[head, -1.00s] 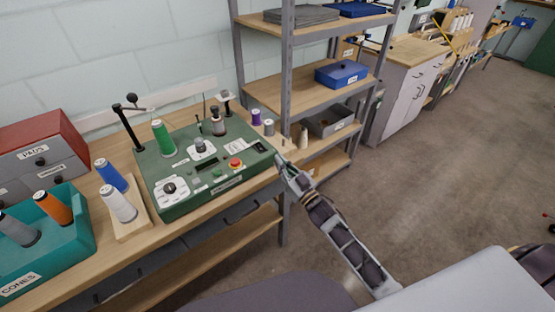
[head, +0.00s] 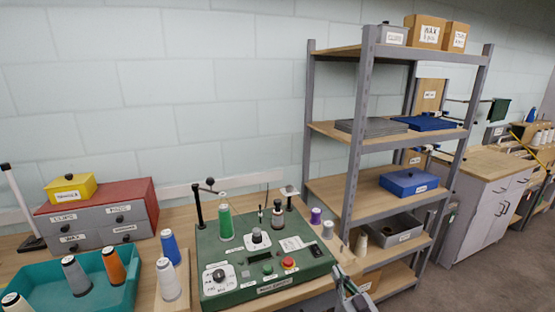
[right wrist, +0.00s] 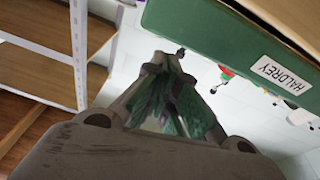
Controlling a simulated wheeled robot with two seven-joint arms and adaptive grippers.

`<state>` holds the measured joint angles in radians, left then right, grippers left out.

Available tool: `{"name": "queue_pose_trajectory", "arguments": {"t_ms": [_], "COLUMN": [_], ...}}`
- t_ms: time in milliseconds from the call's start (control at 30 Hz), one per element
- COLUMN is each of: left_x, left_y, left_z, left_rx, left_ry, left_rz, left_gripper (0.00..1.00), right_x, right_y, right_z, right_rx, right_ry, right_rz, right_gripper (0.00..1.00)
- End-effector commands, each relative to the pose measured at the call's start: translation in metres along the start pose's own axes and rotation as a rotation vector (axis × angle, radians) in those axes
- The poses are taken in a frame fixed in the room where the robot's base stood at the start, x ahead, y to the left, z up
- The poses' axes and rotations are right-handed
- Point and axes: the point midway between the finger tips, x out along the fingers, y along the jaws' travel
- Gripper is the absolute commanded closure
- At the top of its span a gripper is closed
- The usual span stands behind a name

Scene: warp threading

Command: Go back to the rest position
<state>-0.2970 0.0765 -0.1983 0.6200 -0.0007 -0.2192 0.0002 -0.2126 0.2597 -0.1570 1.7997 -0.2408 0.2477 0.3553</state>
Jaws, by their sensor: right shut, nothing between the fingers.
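My right gripper (head: 342,274) shows at the bottom edge of the head view, just off the right front corner of the green machine (head: 262,291). In the right wrist view my right gripper (right wrist: 170,58) has its fingertips together, with nothing between them. They are close below the green machine (right wrist: 200,25) with its HALDREY label, apart from it as far as I can tell. My left gripper is not in view.
The machine stands on the wooden bench with a green cone (head: 225,222) on it. A teal bin (head: 125,292) of cones and a drawer box (head: 92,228) stand to its left. A grey shelf rack (head: 358,150) stands close to the right of my gripper.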

Motion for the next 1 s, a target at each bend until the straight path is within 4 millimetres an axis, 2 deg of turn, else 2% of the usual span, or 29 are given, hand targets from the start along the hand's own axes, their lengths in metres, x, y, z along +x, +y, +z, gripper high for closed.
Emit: {"name": "queue_pose_trajectory", "arguments": {"t_ms": [67, 267, 467, 600, 767, 1000], "left_x": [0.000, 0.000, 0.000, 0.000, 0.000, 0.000], "left_y": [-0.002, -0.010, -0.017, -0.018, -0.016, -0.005], "left_z": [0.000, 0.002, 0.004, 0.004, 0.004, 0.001], "left_rx": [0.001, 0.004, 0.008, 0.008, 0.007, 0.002], "left_ry": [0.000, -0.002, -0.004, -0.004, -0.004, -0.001], "left_rz": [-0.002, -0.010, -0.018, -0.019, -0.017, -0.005], "left_gripper": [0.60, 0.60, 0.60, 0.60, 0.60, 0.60], "right_x": [-0.002, -0.018, -0.049, -0.081, -0.124, -0.202], "right_y": [0.004, 0.016, 0.025, 0.029, 0.030, 0.022], "right_z": [0.014, 0.077, 0.155, 0.211, 0.272, 0.351], "right_rx": [-0.032, -0.081, -0.111, -0.122, -0.126, -0.112], "right_ry": [-0.049, -0.203, -0.385, -0.520, -0.673, -0.891], "right_rz": [0.017, 0.049, 0.070, 0.078, 0.083, 0.082], "right_gripper": [1.00, 1.00, 1.00, 1.00, 1.00, 1.00]}}
